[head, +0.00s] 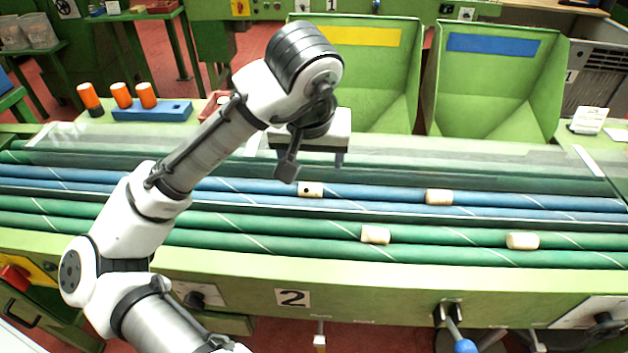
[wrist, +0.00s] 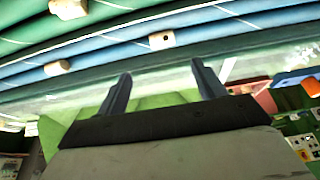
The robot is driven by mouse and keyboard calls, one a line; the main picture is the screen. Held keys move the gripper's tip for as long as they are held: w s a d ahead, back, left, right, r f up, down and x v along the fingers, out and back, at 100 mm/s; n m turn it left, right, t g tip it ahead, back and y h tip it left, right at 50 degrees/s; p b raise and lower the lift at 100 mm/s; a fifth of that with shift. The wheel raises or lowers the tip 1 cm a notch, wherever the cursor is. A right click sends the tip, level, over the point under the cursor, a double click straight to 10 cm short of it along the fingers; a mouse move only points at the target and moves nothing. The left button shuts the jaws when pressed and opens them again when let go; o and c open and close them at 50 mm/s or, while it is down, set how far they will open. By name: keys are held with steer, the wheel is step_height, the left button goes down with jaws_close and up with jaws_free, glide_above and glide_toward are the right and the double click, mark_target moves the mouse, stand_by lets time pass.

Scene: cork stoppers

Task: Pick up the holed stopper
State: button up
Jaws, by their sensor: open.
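The holed stopper (head: 311,189) is a pale cork cylinder with a dark hole, lying on the blue rollers near the middle of the head view. It also shows in the wrist view (wrist: 162,39), top centre, with its hole as a dark dot. My gripper (head: 313,164) is open and empty, its fingers pointing down, just above and behind the stopper in the head view. In the wrist view my gripper (wrist: 161,70) has its two fingers spread, and the stopper appears beyond the gap between their tips, apart from both.
Another stopper (head: 439,196) lies on the blue rollers to the right. Two more, one left (head: 375,234) and one right (head: 522,240), lie on the green rollers in front. A clear panel (head: 480,165) and green bins (head: 490,85) stand behind.

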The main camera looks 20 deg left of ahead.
glide_above(311, 186)
steer(key=s+d, duration=0.1)
steer(key=s, duration=0.1)
step_height(311, 186, down, 7)
steer(key=shift+r, duration=0.1)
steer(key=shift+a+p+x, duration=0.1)
steer(key=shift+p+x, duration=0.1)
steer(key=shift+x, duration=1.1)
steer(key=shift+a+p+x, duration=0.15)
steer(key=shift+x, duration=1.2)
steer(key=shift+s, duration=0.1)
steer(key=c, duration=1)
steer(key=shift+c, duration=0.3)
steer(key=shift+r, duration=0.15)
